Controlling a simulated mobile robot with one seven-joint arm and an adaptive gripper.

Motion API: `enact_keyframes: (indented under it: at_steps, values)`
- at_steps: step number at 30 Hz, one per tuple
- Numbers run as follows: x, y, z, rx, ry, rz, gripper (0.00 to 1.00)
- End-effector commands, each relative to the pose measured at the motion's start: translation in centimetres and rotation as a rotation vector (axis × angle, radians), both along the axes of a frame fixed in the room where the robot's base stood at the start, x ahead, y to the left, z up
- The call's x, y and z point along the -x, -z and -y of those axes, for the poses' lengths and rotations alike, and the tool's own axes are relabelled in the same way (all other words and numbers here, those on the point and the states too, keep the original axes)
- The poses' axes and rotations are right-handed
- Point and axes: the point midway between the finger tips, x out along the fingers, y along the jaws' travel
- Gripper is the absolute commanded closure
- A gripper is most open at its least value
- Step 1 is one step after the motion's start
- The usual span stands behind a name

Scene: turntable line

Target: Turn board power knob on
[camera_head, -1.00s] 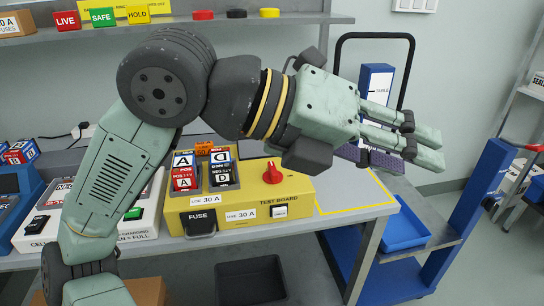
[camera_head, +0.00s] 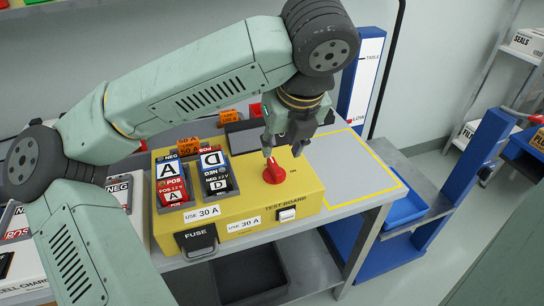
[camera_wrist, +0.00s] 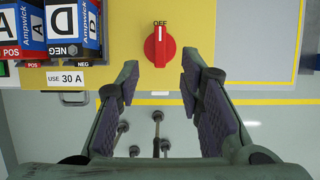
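The red power knob (camera_head: 273,172) is on top of the yellow test board (camera_head: 240,235), near its right side. In the wrist view the knob (camera_wrist: 159,48) has its white line pointing at the printed word OFF. My gripper (camera_head: 283,152) points down close above the knob. In the wrist view my gripper (camera_wrist: 160,75) is open, with one finger on each side and the knob just beyond the fingertips. The fingers look apart from the knob. Any ON mark is not visible.
Two battery packs (camera_head: 171,184) (camera_head: 216,175) sit in slots left of the knob. A black FUSE handle (camera_head: 197,240) and a white switch (camera_head: 287,214) are on the board's front. Yellow-taped bench space (camera_head: 352,168) to the right is clear.

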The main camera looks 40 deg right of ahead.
Motion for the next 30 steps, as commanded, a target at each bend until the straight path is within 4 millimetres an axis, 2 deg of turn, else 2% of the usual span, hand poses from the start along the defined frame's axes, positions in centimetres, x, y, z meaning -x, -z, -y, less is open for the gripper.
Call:
enact_keyframes:
  at_steps: [6, 13, 18, 25, 30]
  values:
    - [-1.5, 3.8, 0.4, 0.000, 0.001, -0.007, 0.66]
    - [-2.7, 6.8, 0.8, 0.000, 0.000, -0.005, 0.66]
    - [-3.1, 7.7, 0.9, 0.000, 0.000, -0.002, 0.66]
    - [-3.1, 7.8, 0.9, 0.000, 0.001, -0.001, 0.66]
    - [-3.1, 7.8, 0.9, 0.001, 0.002, -0.001, 0.76]
